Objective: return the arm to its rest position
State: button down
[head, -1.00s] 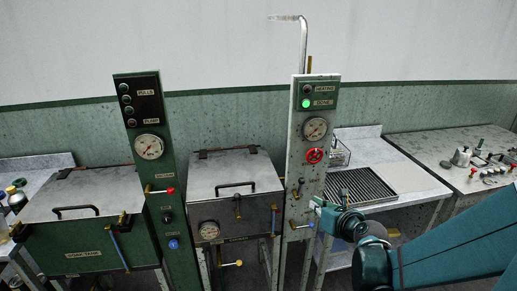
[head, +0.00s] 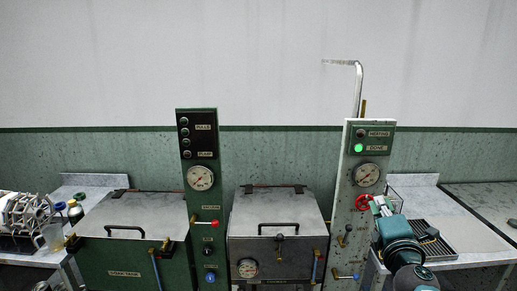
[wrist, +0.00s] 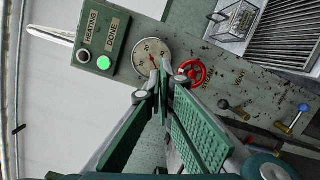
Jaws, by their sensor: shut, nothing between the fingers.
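My gripper (head: 378,205) is at the right in the head view, in front of the right-hand pale panel. Its fingers are together and hold nothing. In the wrist view my gripper (wrist: 160,90) shows its two green, ribbed fingers meeting at the tips, close to the gauge and the red handwheel in that picture. I cannot tell whether the tips touch the panel. My teal forearm comes up from the bottom right of the head view.
The pale panel (head: 352,225) carries a red handwheel (wrist: 191,73), a gauge (head: 368,175), a lit green DONE lamp (head: 358,148) and a blue-tipped lever (wrist: 293,118). A lidded steel basin (head: 275,212) stands left of it. A drain rack (head: 440,243) lies right, behind my arm.

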jog(key=s+f+m+g+h, duration=0.2)
jog(key=s+f+m+g, duration=0.3)
jog(key=s+m, duration=0.7)
jog(key=s+a+f+m+g+y, duration=0.5)
jog(key=s+a+f+m, duration=0.2)
jog(key=a, duration=0.7)
jog(key=s+f, duration=0.2)
jog(key=s, duration=0.2)
jog(key=shift+s+a+m+g+y, duration=0.25)
jog(key=shift+a+m+g+y, duration=0.05)
jog(key=shift+y, duration=0.1)
